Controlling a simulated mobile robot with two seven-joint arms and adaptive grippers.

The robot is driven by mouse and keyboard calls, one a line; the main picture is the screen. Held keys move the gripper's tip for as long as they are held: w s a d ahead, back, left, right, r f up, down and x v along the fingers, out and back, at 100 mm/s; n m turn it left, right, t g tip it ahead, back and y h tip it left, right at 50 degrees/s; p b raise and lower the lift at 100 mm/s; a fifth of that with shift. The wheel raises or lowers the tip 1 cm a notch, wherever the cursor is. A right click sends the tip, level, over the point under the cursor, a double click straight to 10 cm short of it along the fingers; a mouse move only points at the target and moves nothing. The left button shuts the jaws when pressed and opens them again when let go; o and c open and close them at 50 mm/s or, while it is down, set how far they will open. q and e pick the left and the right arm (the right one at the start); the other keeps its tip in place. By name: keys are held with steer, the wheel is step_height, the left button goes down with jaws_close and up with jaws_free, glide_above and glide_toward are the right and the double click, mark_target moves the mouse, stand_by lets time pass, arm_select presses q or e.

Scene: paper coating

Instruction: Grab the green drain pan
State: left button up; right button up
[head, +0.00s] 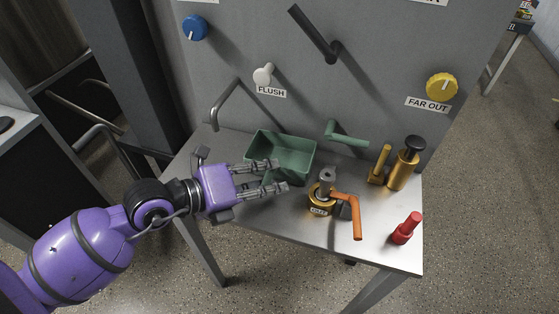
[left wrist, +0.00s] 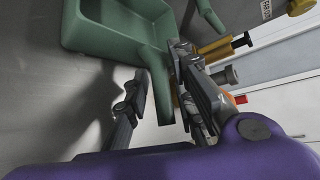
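The green drain pan (head: 290,146) is an open rectangular tray on the metal table, close to the grey panel. In the left wrist view the pan (left wrist: 105,42) is at the top left, and its green handle (left wrist: 160,95) runs down between my fingers. My left gripper (head: 279,175) is at the pan's near side, with its fingers open and pointing right. In the left wrist view, the gripper's (left wrist: 158,68) left finger has a gap to the handle. The right finger overlaps the handle's edge; I cannot tell whether they touch. My right gripper is not in view.
Right of the pan stand a brass-based valve with an orange handle (head: 355,215), a gold cylinder with a black knob (head: 403,170) and a red bottle-like object (head: 406,229). A green spout (head: 347,135) and a grey curved pipe (head: 222,107) project near the pan.

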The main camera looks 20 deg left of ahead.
arm_select(q)
jaws_close()
steer(key=shift+r, duration=0.15)
